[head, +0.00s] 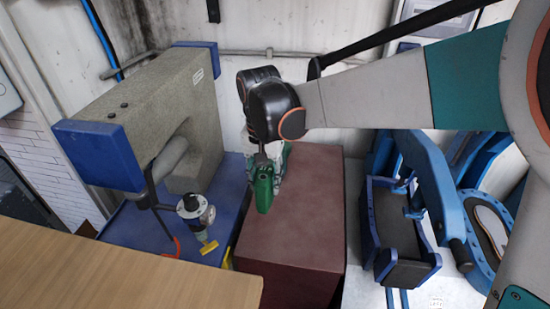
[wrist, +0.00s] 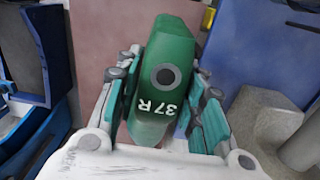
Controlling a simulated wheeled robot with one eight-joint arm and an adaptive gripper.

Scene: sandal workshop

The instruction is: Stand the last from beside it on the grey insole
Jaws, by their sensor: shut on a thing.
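My gripper (wrist: 164,95) is shut on a green last (wrist: 155,103) with "37 R" and a dark round hole on its top. Its teal finger pads press on both sides of the last. In the head view the last (head: 264,190) hangs below my gripper (head: 266,165), over the dark red block (head: 300,235). I cannot tell whether the last touches the block. A pale insole-shaped piece (head: 492,228) lies in a blue ring at the right of the head view. I cannot make out a clearly grey insole; my arm and gripper hide part of the scene.
A grey machine (head: 160,105) with blue ends stands at left on a blue surface (head: 135,228), with a small metal and yellow tool (head: 197,213). A wooden table (head: 110,278) fills the front left. A blue press-like frame (head: 400,215) stands right of the block. The block's front top is bare.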

